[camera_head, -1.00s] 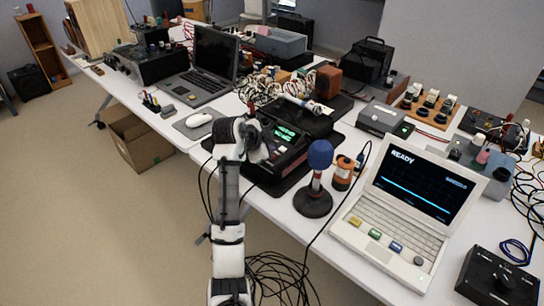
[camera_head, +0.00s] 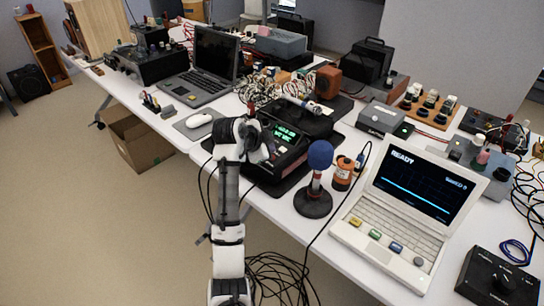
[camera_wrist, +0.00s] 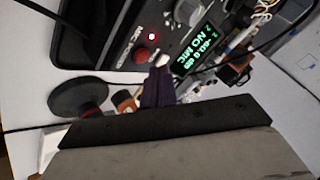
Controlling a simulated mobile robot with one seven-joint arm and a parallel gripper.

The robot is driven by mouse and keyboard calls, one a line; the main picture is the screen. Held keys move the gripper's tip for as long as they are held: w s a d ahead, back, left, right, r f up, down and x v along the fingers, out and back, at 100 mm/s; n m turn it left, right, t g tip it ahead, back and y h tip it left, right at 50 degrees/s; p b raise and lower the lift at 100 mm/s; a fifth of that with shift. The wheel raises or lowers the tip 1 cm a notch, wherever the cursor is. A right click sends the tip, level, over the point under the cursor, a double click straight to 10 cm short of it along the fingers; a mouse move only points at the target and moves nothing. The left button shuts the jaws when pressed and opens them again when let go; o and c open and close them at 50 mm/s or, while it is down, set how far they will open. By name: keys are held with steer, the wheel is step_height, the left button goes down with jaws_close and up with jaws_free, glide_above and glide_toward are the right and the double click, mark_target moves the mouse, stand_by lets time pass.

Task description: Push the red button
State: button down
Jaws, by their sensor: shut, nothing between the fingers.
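The red button (camera_wrist: 141,55) sits on the panel of a black device (camera_wrist: 105,30). A small red light (camera_wrist: 152,36) glows beside it. The device's green screen (camera_wrist: 194,50) reads "NO MIC".
A blue-headed microphone (camera_head: 320,155) on a round black base stands right of the device, with an orange container (camera_head: 343,175) beside it. A beige laptop (camera_head: 400,215) reads "READY". A white mouse (camera_head: 199,120) lies to the left. Cables hang below the table's front edge.

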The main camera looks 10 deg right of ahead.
steer(key=shift+f, duration=0.1)
stand_by(0.5)
steer(key=shift+f, duration=0.4)
steer(key=shift+f+b, duration=0.45)
stand_by(0.6)
steer(key=shift+r, duration=0.1)
steer(key=shift+r+p, duration=0.7)
steer(key=shift+r, duration=0.15)
step_height(320, 180, up, 6)
steer(key=p, duration=0.4)
